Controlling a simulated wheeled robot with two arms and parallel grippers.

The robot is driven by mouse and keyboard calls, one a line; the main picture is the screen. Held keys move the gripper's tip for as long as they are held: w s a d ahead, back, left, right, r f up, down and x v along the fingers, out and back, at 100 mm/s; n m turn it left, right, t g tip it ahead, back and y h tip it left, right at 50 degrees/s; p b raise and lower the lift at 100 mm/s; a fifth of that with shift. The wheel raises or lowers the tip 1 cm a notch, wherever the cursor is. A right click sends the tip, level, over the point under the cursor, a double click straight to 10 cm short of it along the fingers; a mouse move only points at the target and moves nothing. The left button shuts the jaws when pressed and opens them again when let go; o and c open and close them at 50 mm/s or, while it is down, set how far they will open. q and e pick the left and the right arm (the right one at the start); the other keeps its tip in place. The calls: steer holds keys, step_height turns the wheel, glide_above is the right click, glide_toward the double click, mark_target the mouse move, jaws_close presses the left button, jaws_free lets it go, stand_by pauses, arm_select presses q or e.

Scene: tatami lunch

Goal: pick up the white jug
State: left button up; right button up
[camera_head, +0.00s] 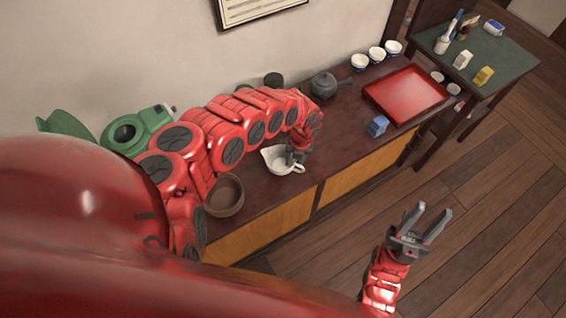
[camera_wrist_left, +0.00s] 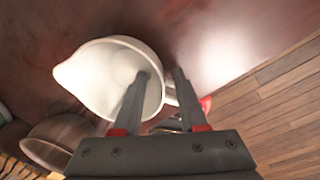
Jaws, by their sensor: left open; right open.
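The white jug (camera_head: 272,153) stands upright on the dark cabinet top, near its front edge. In the left wrist view the jug (camera_wrist_left: 88,75) shows its open mouth, with the spout to the left. My left gripper (camera_head: 297,155) is open at the jug's handle side. In the left wrist view its jaws (camera_wrist_left: 161,73) straddle the jug's rim on that side: one finger overlaps the mouth, the other is outside. Part of the handle shows between the fingers; contact cannot be told. My right gripper (camera_head: 428,220) is open and empty over the floor.
A brown bowl (camera_head: 238,191) stands left of the jug. A green appliance (camera_head: 155,117) is at the left. The wooden floor is clear.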

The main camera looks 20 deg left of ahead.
arm_select(q)
jaws_close()
stand_by(1.4)
